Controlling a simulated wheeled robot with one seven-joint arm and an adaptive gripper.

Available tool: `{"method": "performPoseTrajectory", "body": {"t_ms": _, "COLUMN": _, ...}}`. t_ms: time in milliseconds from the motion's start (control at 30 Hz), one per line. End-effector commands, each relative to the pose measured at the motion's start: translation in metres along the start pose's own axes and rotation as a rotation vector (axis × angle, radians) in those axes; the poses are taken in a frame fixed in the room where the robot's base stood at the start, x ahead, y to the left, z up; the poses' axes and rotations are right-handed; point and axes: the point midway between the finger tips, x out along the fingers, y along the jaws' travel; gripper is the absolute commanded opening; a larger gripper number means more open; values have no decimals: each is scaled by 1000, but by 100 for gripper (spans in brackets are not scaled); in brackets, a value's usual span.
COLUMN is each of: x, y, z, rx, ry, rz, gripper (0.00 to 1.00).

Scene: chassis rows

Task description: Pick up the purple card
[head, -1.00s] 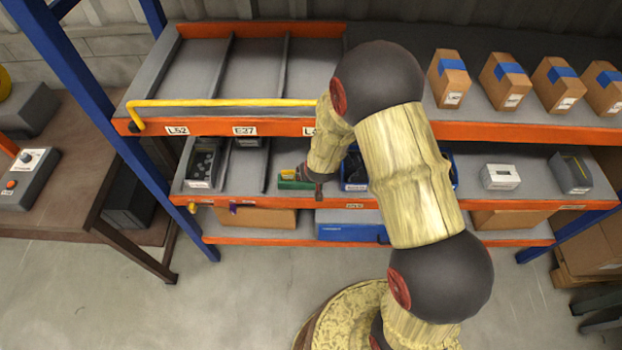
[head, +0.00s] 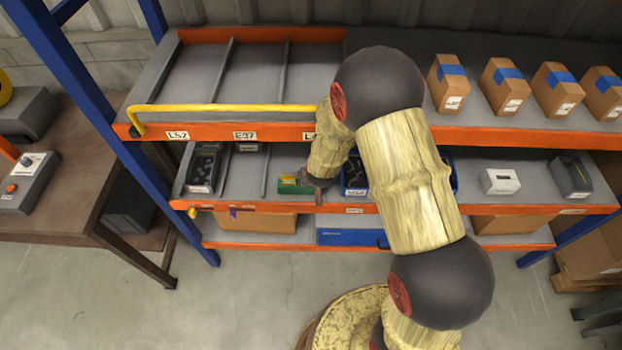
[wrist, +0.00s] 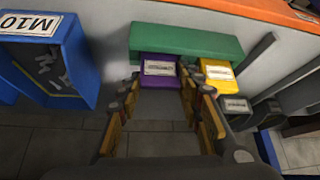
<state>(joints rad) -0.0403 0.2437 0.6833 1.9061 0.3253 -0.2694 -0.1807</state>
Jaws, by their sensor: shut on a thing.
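The purple card (wrist: 158,72) has a white label and stands at the green holder (wrist: 188,42) in the wrist view. A yellow card (wrist: 217,76) with a white label stands to its right, apart from it. My gripper (wrist: 160,82) is shut on the purple card, one finger on each side. In the head view my gripper (head: 318,190) is at the right end of the green holder (head: 297,189) on the middle shelf. The purple card cannot be made out there, behind my gripper and arm.
A blue bin (wrist: 62,75) labelled M10 stands close to my gripper in the wrist view. A dark bin (head: 203,168) sits further left on the middle shelf. The upper shelf's orange edge (head: 275,130) runs above the holder. A white box (head: 500,181) stands to the right.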

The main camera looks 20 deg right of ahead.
Motion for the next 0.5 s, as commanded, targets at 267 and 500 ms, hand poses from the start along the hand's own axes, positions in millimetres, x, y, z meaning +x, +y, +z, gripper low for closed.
{"method": "performPoseTrajectory", "body": {"t_ms": 267, "x": -24, "y": 0, "z": -17, "rx": 1, "ry": 3, "rz": 0, "gripper": 11}}
{"method": "performPoseTrajectory", "body": {"t_ms": 500, "x": -58, "y": 0, "z": -39, "rx": 1, "ry": 3, "rz": 0, "gripper": 11}}
